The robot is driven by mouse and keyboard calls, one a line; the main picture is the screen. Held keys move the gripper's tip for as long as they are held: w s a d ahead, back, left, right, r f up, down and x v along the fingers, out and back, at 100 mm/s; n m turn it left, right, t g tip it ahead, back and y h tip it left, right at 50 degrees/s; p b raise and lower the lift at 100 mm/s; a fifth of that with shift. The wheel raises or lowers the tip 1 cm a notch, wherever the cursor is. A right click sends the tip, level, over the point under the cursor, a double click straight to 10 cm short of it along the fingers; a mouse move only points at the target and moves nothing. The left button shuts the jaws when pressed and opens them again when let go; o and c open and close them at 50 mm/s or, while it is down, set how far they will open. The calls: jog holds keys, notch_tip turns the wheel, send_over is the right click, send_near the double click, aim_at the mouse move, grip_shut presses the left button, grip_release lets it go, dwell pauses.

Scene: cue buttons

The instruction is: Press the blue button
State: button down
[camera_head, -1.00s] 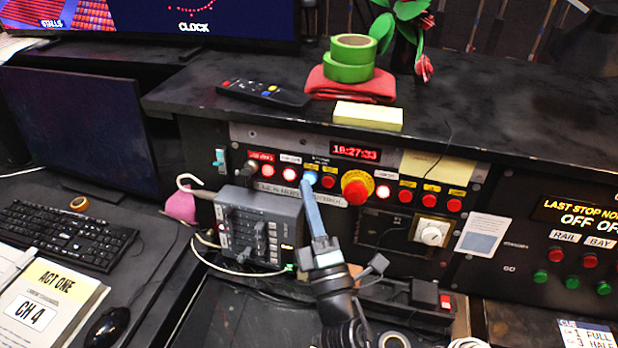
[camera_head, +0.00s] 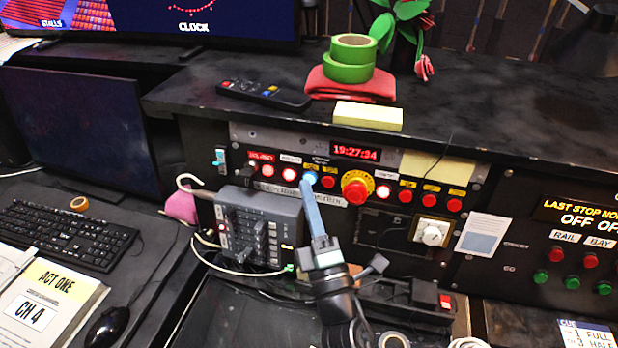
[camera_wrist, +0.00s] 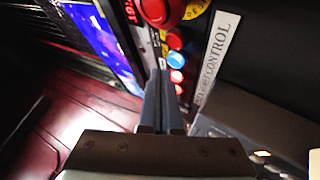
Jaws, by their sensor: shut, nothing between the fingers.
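The blue button (camera_head: 310,178) is a small lit round button in the panel row, between a lit button on its left and a red button on its right. It also shows in the wrist view (camera_wrist: 176,60), just right of the fingertips. My gripper (camera_head: 306,186) is shut and empty, its long blue-grey fingers pointing up at the panel. In the head view its tips are just below the blue button. In the wrist view the tips (camera_wrist: 158,72) are beside the button. I cannot tell whether they touch it.
A large red mushroom button (camera_head: 355,188) on a yellow ring lies right of the blue button, with several smaller red buttons beyond. A grey fader box (camera_head: 258,228) stands to the left of my fingers. The shelf above holds green tape rolls (camera_head: 350,58) and a remote (camera_head: 263,95).

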jog(key=shift+w+f, duration=0.1)
jog(key=shift+w+d+b, duration=0.15)
jog(key=shift+w+b, duration=0.2)
jog(key=shift+w+d+b, duration=0.1)
jog(key=shift+w+b, duration=0.2)
jog(key=shift+w, duration=0.05)
dwell(0.5)
dwell(0.4)
jog(key=shift+s+a+p, duration=0.2)
jog(key=shift+s+p, duration=0.2)
jog(key=shift+s, duration=0.4)
jog(key=shift+s+a+r+p, duration=0.15)
jog(key=shift+s+a+p, duration=0.15)
jog(key=shift+s, duration=0.5)
jog(key=shift+s+a+r+p, duration=0.15)
jog(key=shift+s+a+p, duration=0.15)
jog(key=shift+s, duration=0.45)
jog(key=shift+s+a+r+p, duration=0.2)
jog(key=shift+s+p, duration=0.15)
jog(key=shift+s, duration=0.45)
